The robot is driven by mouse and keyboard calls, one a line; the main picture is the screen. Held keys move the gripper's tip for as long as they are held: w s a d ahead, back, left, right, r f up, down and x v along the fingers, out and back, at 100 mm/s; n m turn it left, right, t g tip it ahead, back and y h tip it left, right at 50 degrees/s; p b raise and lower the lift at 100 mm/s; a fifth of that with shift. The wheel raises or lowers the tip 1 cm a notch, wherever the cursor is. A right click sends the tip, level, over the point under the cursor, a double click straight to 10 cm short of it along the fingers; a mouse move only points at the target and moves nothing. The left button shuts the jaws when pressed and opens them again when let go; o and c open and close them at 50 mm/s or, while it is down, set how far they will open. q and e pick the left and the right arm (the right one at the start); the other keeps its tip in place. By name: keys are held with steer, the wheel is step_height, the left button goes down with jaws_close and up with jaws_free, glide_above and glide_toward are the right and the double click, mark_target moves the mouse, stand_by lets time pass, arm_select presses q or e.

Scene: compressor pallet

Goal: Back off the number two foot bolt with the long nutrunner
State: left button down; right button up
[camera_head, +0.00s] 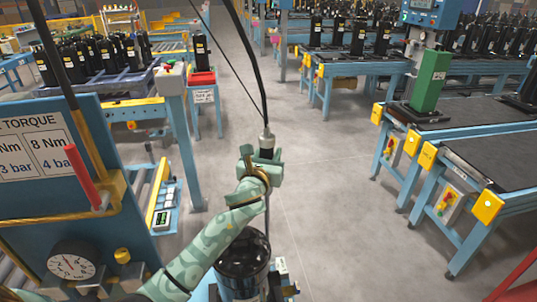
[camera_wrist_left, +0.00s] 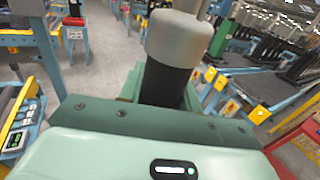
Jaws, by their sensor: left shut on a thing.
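My left gripper (camera_head: 262,170) is shut on the long nutrunner (camera_head: 267,152), which stands upright in it. The nutrunner has a grey cap and a black body, with a dark hose running up from its top. Its thin shank drops below the gripper, and its lower end is hidden. In the left wrist view the nutrunner's grey cap (camera_wrist_left: 180,38) rises beyond the green gripper body. A black compressor (camera_head: 243,262) stands below the gripper at the bottom of the head view, partly covered by my arm. I cannot make out the number two foot bolt. My right gripper is not in view.
A blue torque panel (camera_head: 130,130) with a red handle (camera_head: 85,178) and a pressure gauge (camera_head: 73,262) stands close on the left. Blue conveyor tables (camera_head: 490,140) with yellow corners line the right. Grey floor (camera_head: 340,200) is clear between.

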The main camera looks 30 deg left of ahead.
arm_select(q)
steer(key=shift+f+b, duration=0.65)
steer(key=shift+f, duration=0.4)
stand_by(0.4)
steer(key=shift+s+f, duration=0.15)
steer(key=shift+f, duration=0.1)
stand_by(0.6)
steer(key=shift+s+d, duration=0.1)
steer(key=shift+d, duration=0.1)
stand_by(0.9)
steer(key=r+p, duration=0.2)
steer(key=p, duration=0.1)
steer(key=shift+w+a+r, duration=0.15)
steer(key=shift+w+r, duration=0.15)
steer(key=shift+r+p, duration=1.2)
steer(key=shift+r, duration=0.15)
